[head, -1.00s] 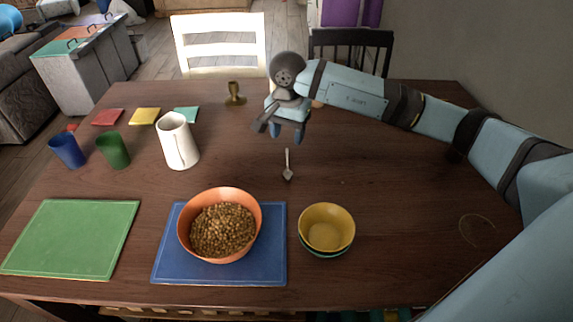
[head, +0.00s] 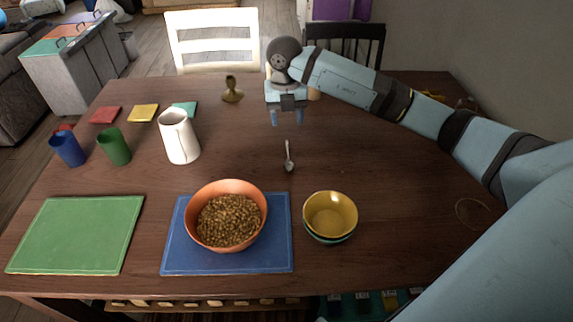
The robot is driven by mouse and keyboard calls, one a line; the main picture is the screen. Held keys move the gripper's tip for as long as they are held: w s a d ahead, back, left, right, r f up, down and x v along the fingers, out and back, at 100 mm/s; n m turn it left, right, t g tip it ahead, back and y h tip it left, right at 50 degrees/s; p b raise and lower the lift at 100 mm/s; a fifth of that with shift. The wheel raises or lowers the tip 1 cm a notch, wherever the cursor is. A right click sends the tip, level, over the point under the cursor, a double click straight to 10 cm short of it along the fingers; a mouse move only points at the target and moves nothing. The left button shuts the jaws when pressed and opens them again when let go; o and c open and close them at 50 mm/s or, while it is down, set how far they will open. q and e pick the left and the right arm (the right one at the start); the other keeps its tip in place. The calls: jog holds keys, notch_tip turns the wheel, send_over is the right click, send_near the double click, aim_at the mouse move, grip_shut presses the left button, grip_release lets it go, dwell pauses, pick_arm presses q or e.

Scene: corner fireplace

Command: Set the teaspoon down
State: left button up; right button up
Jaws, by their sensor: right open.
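The teaspoon (head: 289,158) lies on the wooden table (head: 350,165), its bowl toward the near edge and its handle pointing away. My right gripper (head: 287,120) is open and empty, pointing down beyond the end of the handle. It is apart from the teaspoon. My left gripper is not in the head view.
An orange bowl of round brown food (head: 228,218) sits on a blue mat (head: 278,262). Stacked bowls (head: 330,214) stand right of it. A white pitcher (head: 179,137), a green cup (head: 114,146) and a brass candlestick (head: 232,90) stand left. The table right of the teaspoon is clear.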

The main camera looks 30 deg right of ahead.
aim_at(289, 157)
jog(key=shift+m, duration=0.3)
jog(key=f, duration=0.4)
jog(key=f+b, duration=0.1)
jog(key=f, duration=0.4)
jog(key=f+b, duration=0.1)
jog(key=f, duration=0.3)
jog(key=shift+d+f, duration=0.3)
jog(key=shift+f, duration=0.1)
grip_shut()
